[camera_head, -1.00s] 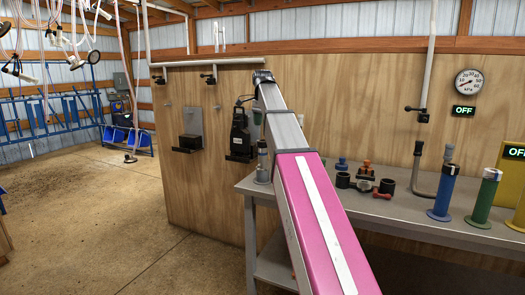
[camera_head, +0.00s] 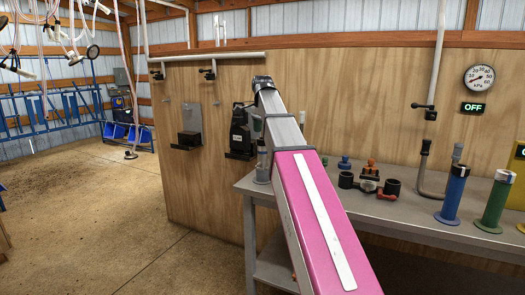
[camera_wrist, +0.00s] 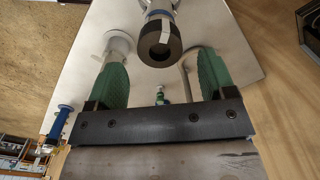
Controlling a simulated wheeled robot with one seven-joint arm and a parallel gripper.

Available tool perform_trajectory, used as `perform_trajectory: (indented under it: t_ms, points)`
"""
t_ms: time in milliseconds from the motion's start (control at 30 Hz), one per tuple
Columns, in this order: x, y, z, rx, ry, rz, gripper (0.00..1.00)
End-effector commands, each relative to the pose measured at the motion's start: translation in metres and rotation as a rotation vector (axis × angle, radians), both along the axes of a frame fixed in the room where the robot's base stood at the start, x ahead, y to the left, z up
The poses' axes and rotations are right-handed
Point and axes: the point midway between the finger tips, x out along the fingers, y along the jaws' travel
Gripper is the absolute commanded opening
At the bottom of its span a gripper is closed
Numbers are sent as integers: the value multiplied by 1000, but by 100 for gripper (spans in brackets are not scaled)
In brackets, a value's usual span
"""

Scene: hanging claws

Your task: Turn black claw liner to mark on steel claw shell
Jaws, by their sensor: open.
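In the wrist view, the black claw liner (camera_wrist: 146,50) shows end-on as a thick black ring with a dark hole. A pale strip runs along its upper part. Part of the steel claw shell (camera_wrist: 158,6) shows behind it at the top edge; I cannot make out a mark on the shell. My gripper (camera_wrist: 160,66) is open, with green fingers left and right of the liner and apart from it. In the head view, a steel-coloured upright piece (camera_head: 262,165) stands at the bench's left end, perhaps this claw. My arm hides most of the gripper there.
The grey bench (camera_head: 415,212) carries black cups (camera_head: 392,187), an orange-topped piece (camera_head: 370,168), a blue cylinder (camera_head: 453,195) and a green cylinder (camera_head: 494,203). A plywood wall (camera_head: 345,95) with a gauge (camera_head: 480,77) stands behind. Open floor (camera_head: 100,215) lies left.

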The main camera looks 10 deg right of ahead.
Motion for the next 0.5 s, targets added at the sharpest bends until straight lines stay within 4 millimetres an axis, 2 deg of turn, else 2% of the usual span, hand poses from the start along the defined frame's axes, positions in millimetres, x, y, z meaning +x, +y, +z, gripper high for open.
perform_trajectory:
  t_ms: [500]
  points:
    - [0, 0, -18, 0, 0, 0, 77]
